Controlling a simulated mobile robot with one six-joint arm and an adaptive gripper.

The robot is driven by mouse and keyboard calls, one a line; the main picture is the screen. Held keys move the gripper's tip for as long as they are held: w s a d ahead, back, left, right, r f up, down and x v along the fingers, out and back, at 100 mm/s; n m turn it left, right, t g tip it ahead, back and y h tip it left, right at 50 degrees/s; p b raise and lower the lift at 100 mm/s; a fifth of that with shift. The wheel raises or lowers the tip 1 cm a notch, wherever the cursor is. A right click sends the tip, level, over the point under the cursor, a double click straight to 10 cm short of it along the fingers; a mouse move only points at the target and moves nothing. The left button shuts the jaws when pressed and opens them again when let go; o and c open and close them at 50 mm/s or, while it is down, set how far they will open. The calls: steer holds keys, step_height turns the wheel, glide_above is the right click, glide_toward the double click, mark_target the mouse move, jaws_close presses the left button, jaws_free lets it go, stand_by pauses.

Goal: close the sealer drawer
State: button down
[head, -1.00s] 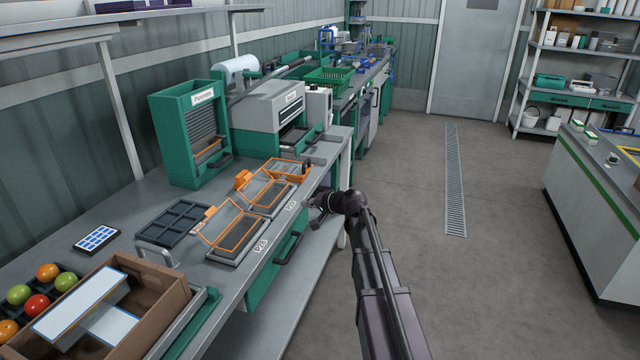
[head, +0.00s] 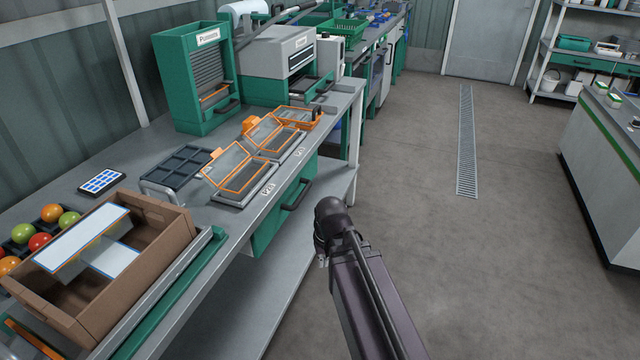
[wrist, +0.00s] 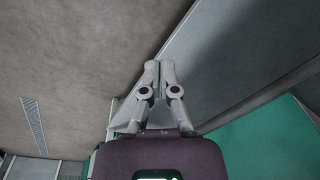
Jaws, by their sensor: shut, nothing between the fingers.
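The grey sealer-like machine (head: 262,82) stands at the back of the bench, beside a green dispenser. Its drawer (head: 324,84), with a green front and dark handle, appears pulled out toward the aisle. The drawer's inside is too small to make out. My gripper (wrist: 158,68) is shut and empty in the wrist view, over the floor and close to a grey edge. In the head view my gripper (head: 322,260) is mostly hidden by my arm, in the aisle in front of the bench, well short of the sealer drawer and apart from it.
A green under-bench drawer with a black handle (head: 297,195) faces the aisle. Orange-framed trays (head: 240,170) lie on the bench. A cardboard box (head: 150,275) and tomatoes are at the front left. The floor (head: 420,220) to the right is clear up to a counter (head: 605,170).

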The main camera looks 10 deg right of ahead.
steer(key=shift+g+h, duration=0.3)
steer(key=shift+h, duration=0.1)
steer(key=s+f, duration=0.1)
steer(key=s+f+b, duration=0.2)
steer(key=shift+d+f, duration=0.25)
steer(key=shift+f, duration=0.05)
steer(key=shift+s, duration=0.15)
